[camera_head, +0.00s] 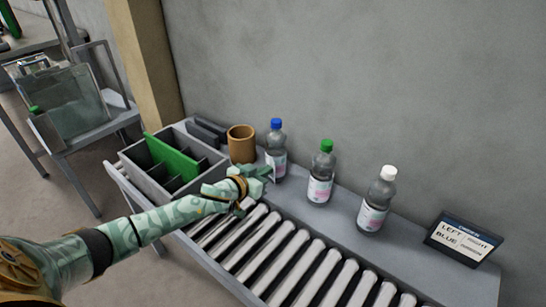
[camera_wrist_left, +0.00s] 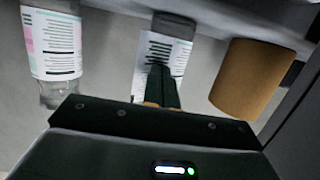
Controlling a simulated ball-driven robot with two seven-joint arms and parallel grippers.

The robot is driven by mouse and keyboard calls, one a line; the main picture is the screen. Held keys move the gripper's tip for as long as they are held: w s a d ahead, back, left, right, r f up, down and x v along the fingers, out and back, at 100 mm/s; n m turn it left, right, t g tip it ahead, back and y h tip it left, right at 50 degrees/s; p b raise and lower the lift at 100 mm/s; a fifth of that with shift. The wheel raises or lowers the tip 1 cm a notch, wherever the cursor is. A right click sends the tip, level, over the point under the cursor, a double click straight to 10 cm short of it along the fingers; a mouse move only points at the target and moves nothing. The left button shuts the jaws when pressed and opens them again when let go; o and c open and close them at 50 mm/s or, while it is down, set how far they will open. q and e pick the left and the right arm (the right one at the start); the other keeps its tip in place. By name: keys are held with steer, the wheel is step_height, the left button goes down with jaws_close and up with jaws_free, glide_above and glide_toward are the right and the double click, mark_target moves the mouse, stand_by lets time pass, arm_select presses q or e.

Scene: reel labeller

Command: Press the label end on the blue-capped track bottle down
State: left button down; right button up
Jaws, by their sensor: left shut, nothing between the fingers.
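The blue-capped bottle (camera_head: 276,150) stands upright on the grey ledge behind the rollers, its lower part partly hidden by my gripper. Its white printed label (camera_wrist_left: 148,50) shows in the left wrist view, with a pale strip reaching past the fingers on the left; whether that end lies flat I cannot tell. My left gripper (camera_head: 268,172) is shut and empty, its fingertips right at the front of this bottle. In the left wrist view the closed dark fingers (camera_wrist_left: 161,72) overlap the label; contact is not clear. My right gripper is not in view.
A green-capped bottle (camera_head: 320,172) and a white-capped bottle (camera_head: 377,200) stand to the right. A brown cup (camera_head: 241,144) is close on the left, beside a grey divided bin (camera_head: 148,180). A sign (camera_head: 462,240) stands far right. The roller conveyor (camera_head: 290,262) in front is empty.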

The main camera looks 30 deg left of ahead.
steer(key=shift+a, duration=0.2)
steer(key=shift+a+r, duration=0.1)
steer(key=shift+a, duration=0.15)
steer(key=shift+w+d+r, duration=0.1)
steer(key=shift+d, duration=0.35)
arm_select(q)
steer(key=shift+w+p, duration=0.1)
steer(key=shift+p, duration=0.25)
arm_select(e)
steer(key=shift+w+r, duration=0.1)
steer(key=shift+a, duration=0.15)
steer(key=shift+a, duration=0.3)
arm_select(q)
steer(key=shift+w+p, duration=0.1)
steer(key=shift+p, duration=0.2)
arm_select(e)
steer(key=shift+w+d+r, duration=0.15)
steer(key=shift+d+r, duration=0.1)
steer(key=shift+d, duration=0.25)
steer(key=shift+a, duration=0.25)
